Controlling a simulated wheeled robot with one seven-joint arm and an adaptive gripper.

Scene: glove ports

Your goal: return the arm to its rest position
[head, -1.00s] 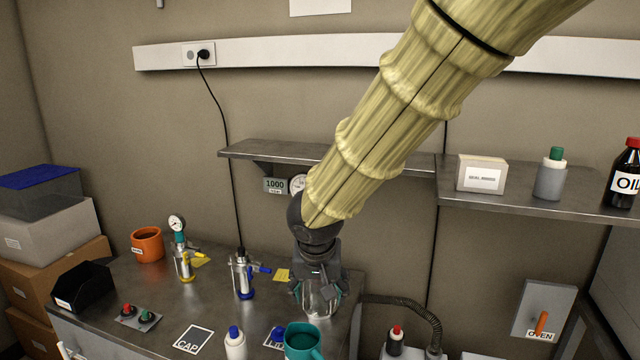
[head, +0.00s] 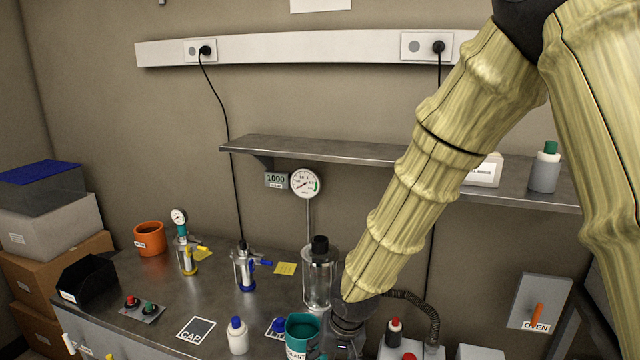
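My arm wears a pale yellow ribbed sleeve and reaches down from the upper right in the head view. My gripper (head: 342,345) is at the bottom edge of the view, right of the teal mug (head: 303,330) and in front of the bench's right end. Its fingertips are cut off or hidden, so I cannot tell whether it is open or holds anything. A clear cylinder with a black top (head: 319,275) stands upright on the bench behind and left of the gripper, apart from it.
The bench (head: 215,285) holds metal fixtures with a blue valve (head: 245,268) and a yellow valve (head: 185,252), an orange mug (head: 149,239), a white bottle (head: 237,337) and a black bin (head: 88,281). A shelf (head: 330,153) runs along the wall behind my arm. An oven switch (head: 540,303) is at right.

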